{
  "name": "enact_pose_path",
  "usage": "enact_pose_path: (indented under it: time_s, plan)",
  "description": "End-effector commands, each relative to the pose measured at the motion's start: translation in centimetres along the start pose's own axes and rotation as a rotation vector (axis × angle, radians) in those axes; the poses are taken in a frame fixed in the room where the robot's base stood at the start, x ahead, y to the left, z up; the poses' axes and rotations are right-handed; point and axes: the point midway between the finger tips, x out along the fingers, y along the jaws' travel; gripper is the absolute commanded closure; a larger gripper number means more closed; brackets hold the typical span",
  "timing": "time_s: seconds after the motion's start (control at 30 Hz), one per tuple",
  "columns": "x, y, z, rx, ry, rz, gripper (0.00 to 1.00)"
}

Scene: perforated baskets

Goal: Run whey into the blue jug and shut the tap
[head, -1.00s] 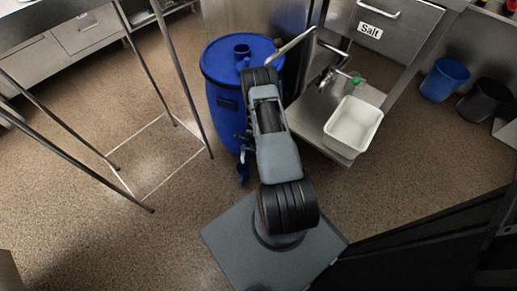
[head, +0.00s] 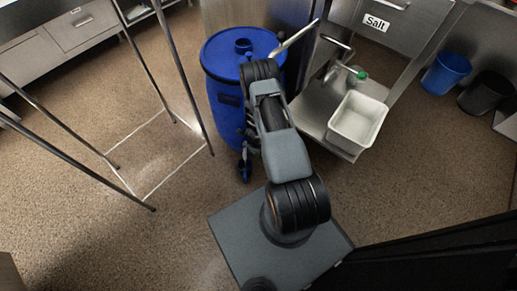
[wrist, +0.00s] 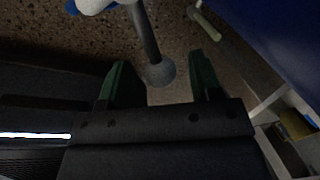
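A blue drum (head: 222,75) with a lid stands on the floor in the head view; a blue surface, likely its wall (wrist: 285,35), fills the upper right of the wrist view. In the wrist view a grey rod with a round knob (wrist: 160,73), possibly the tap lever, lies between the two green fingertips of my open gripper (wrist: 158,80), with gaps on both sides. A white and blue thing (wrist: 98,4) is cut off above. My arm partly hides the drum's front.
A steel bench (head: 315,112) with a white tub (head: 358,120) stands to the drum's right. A metal frame (head: 165,80) stands to the left. Blue (head: 446,75) and black (head: 487,93) bins are at the far right. Floor is clear at lower left.

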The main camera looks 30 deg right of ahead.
Motion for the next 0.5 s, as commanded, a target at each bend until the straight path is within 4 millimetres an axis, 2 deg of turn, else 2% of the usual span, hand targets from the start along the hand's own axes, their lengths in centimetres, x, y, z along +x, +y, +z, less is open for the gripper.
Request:
enact_pose_path:
  time_s: [0.27, 0.37, 0.5]
  plan:
    - [-0.5, -0.1, 0.0, 0.001, 0.000, 0.000, 0.42]
    - [-1.7, -0.1, 0.0, 0.000, -0.001, -0.001, 0.42]
    - [-4.6, -0.2, 0.0, 0.000, -0.001, -0.002, 0.42]
